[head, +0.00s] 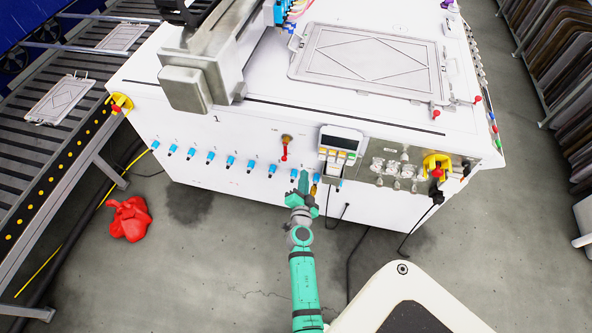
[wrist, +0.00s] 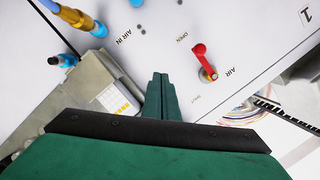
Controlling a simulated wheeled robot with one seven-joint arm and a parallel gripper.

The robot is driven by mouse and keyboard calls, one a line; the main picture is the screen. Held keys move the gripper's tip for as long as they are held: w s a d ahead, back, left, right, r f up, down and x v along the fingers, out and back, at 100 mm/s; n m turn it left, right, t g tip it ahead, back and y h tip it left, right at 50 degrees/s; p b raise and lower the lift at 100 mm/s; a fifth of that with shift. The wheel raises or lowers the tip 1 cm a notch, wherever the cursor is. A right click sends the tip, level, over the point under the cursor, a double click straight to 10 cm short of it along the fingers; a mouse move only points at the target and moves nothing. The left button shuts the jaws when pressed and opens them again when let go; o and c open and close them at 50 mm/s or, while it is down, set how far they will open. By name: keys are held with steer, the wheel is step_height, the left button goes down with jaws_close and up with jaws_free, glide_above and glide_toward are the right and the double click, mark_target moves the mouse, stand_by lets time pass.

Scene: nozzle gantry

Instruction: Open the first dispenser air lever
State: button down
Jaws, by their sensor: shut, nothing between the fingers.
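The air lever (head: 285,150) is a small red handle below a brass fitting on the white machine's front face, and it hangs down in the head view. In the wrist view the red lever (wrist: 201,57) extends up-left from its round pivot. An "OPEN" label is printed up-left of it and a "SHUT" label below it. My gripper (head: 304,175) is in front of the face, below and right of the lever. In the wrist view my gripper's fingers (wrist: 158,80) are together and empty, apart from the lever and to its lower left.
A handheld controller (head: 340,140) hangs right of the lever. Blue connectors (head: 230,161) line the front face. A brass air-in fitting (wrist: 72,16) is at upper left in the wrist view. A red cloth (head: 128,218) lies on the floor by the conveyor (head: 35,155).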

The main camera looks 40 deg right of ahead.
steer(key=s+a, duration=0.3)
steer(key=a, duration=0.2)
steer(key=shift+a, duration=0.25)
steer(key=shift+a, duration=0.1)
steer(key=shift+s, duration=0.1)
steer(key=shift+s+d, duration=0.2)
steer(key=shift+d, duration=0.1)
